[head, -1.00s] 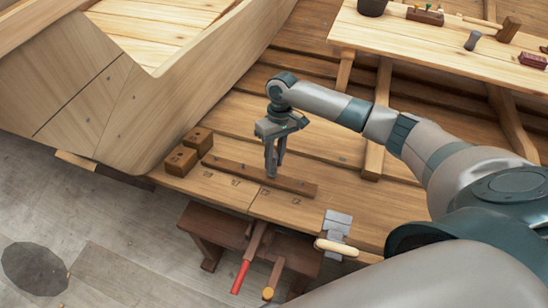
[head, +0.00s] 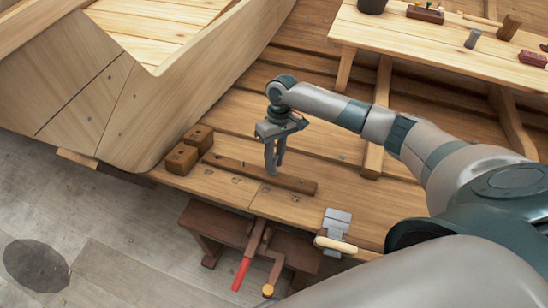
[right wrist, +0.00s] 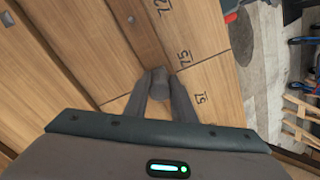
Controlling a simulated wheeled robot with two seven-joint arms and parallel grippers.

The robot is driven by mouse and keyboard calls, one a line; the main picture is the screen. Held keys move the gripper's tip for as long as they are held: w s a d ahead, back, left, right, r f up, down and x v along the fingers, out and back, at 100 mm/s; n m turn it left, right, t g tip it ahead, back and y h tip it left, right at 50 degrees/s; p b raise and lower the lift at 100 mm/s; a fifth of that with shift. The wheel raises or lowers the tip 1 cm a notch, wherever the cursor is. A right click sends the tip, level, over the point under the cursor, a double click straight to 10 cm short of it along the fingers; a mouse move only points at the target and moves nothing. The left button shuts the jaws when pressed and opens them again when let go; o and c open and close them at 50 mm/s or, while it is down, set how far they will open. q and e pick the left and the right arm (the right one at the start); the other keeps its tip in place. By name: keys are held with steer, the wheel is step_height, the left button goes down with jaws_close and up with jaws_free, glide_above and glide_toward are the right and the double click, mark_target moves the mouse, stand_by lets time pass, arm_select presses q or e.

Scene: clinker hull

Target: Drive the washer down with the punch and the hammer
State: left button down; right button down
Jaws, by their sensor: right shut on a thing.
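My right gripper (head: 272,165) is upright over the dark wooden strip (head: 220,163) on the plank deck. In the right wrist view its fingers (right wrist: 162,100) are shut on a short dark grey cylinder, the punch (right wrist: 159,82), seen nearly end-on. I cannot tell whether its tip touches the strip. A small round dot (right wrist: 130,18) lies on the strip ahead of the punch; it is too small to tell whether it is a nail or a washer. I cannot make out the washer for certain. I cannot single out the hammer. My left gripper is not in view.
Two wooden blocks (head: 182,158) stand by the hull (head: 170,90) at the left. A mallet (head: 508,27) is on the rear bench.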

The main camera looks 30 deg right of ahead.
steer(key=shift+f, duration=0.15)
stand_by(0.4)
steer(key=c, duration=1.4)
jaws_free()
